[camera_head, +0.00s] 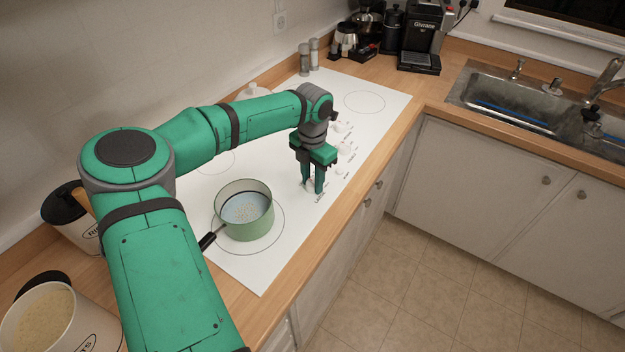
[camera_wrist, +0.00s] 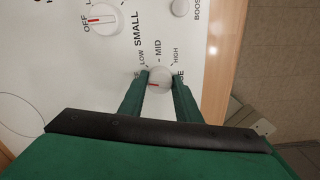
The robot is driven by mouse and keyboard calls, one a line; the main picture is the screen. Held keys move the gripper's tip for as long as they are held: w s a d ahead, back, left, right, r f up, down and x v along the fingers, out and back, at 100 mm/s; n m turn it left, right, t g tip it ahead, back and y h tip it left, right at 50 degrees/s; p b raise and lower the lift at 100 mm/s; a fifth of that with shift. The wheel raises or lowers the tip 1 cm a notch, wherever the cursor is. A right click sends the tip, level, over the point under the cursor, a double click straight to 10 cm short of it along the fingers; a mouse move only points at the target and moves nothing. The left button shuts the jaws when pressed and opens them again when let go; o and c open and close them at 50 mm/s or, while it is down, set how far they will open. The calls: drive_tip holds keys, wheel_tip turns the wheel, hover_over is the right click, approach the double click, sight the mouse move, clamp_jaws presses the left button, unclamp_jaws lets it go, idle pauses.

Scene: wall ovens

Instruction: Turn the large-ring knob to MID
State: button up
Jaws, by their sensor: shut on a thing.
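The large-ring knob (camera_wrist: 160,77) is a round white knob on the white hob, with LOW, MID and HIGH printed around its far side in the wrist view. Its short red mark points left, toward a label partly hidden by my left finger, and not at MID. My gripper (camera_head: 314,188) points down at the hob's front edge, its two green fingers shut on the knob, one on each side. In the head view the fingers mostly hide the knob. The LARGE label is mostly covered by my gripper.
A green pot (camera_head: 243,215) with a dark handle stands on the hob left of my gripper. The SMALL knob (camera_wrist: 104,18), its red mark at OFF, and the BOOST knob (camera_wrist: 180,7) are close by. Shakers (camera_head: 305,60) and a coffee machine (camera_head: 420,45) stand farther back.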

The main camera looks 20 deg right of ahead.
drive_tip(key=m, duration=0.4)
drive_tip(key=shift+m, duration=0.3)
drive_tip(key=m, duration=0.3)
drive_tip(key=shift+m, duration=0.3)
drive_tip(key=m, duration=0.3)
drive_tip(key=shift+m, duration=2.1)
drive_tip(key=o, duration=1.1)
drive_tip(key=shift+c, duration=0.2)
